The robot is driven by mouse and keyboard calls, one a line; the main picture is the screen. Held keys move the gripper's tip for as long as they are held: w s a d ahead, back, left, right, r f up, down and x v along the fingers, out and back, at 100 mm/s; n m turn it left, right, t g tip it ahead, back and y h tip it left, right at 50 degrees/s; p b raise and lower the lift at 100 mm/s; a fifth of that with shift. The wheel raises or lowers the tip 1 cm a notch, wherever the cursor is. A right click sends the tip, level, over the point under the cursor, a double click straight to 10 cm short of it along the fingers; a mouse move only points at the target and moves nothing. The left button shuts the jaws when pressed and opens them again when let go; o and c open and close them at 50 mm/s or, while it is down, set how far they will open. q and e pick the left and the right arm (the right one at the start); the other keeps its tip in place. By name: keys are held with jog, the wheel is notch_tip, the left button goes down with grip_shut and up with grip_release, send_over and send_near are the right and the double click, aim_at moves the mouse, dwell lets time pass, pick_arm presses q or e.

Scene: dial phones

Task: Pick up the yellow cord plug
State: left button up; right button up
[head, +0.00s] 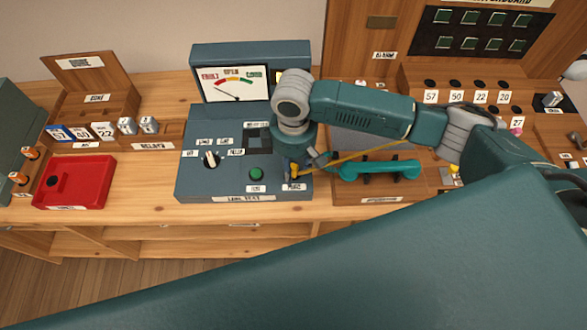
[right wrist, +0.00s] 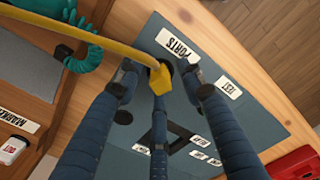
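The yellow cord plug (right wrist: 162,78) stands at the dark port by the "PORTS" label on the blue-grey test box in the right wrist view; its tip is at the port. In the head view the plug (head: 294,169) shows at the box's front right, below my right gripper (head: 300,168). In the right wrist view the fingers of my right gripper (right wrist: 158,80) are spread around the plug, with gaps to it on both sides. The yellow cord (head: 350,155) runs off to the right. My left gripper is not in view.
A teal handset (head: 378,170) lies right of the test box (head: 190,178). A green button (head: 256,174) and a dial (head: 211,159) are on the box. A red tray (head: 98,185) stands at the left. The switchboard's jacks (head: 455,84) are at the back right.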

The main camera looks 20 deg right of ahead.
aim_at(294, 166)
grip_shut()
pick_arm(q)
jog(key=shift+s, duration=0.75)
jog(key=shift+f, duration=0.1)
pick_arm(e)
jog(key=c, duration=1)
grip_release()
jog(key=shift+r, duration=0.15)
jog(key=shift+o, duration=0.2)
jog(key=shift+a+r, duration=0.1)
jog(key=shift+r, duration=0.15)
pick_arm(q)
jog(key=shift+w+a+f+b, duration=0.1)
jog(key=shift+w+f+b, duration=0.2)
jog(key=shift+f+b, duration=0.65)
pick_arm(e)
notch_tip(294, 166, up, 19)
jog(key=shift+r, duration=0.15)
